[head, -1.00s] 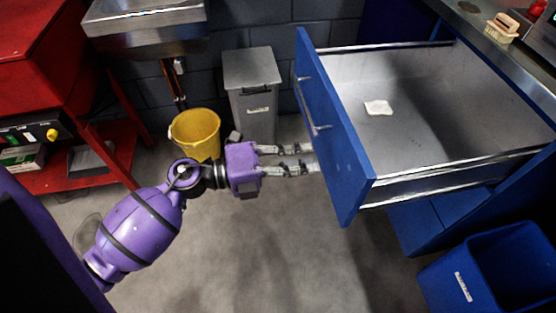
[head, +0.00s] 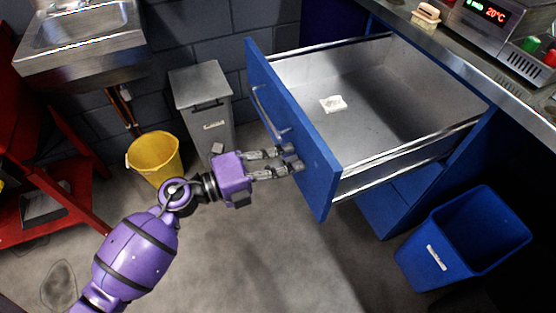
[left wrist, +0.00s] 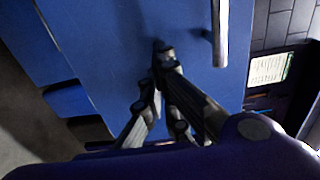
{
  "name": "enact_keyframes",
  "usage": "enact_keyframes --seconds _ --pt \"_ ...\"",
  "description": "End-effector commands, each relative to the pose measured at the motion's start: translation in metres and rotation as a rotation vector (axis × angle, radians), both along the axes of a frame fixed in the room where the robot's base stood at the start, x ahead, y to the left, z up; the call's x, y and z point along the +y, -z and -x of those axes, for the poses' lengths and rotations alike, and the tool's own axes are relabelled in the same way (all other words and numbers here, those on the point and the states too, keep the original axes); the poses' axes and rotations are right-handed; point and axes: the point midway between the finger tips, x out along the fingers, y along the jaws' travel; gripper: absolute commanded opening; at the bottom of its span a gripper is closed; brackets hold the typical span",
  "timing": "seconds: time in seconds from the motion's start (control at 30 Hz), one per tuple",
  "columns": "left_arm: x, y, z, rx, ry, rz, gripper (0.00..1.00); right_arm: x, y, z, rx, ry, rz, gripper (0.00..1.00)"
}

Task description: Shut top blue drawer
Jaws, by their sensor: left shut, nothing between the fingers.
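The top blue drawer (head: 318,180) is pulled far out of the bench, showing its bare metal inside. Its front has a metal bar handle (head: 268,113). A small white item (head: 333,104) lies on its floor. My left gripper (head: 298,158) is shut and empty, with its fingertips at the outer face of the drawer front, below and right of the handle. In the left wrist view the fingertips (left wrist: 163,52) are together against or just before the blue front (left wrist: 120,40); I cannot tell if they touch. My right gripper is out of view.
A blue bin (head: 465,240) stands on the floor right of the drawer. A grey bin (head: 205,105) and a yellow bucket (head: 154,158) stand behind my left arm. A sink (head: 85,40) is at the back left. The floor in front is clear.

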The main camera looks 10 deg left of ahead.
Motion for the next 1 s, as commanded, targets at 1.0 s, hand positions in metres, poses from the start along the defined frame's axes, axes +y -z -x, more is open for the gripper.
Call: enact_keyframes --seconds 1.0 --pt "-0.224 0.001 -0.162 -0.001 0.003 0.001 0.0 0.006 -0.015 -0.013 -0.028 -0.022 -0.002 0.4"
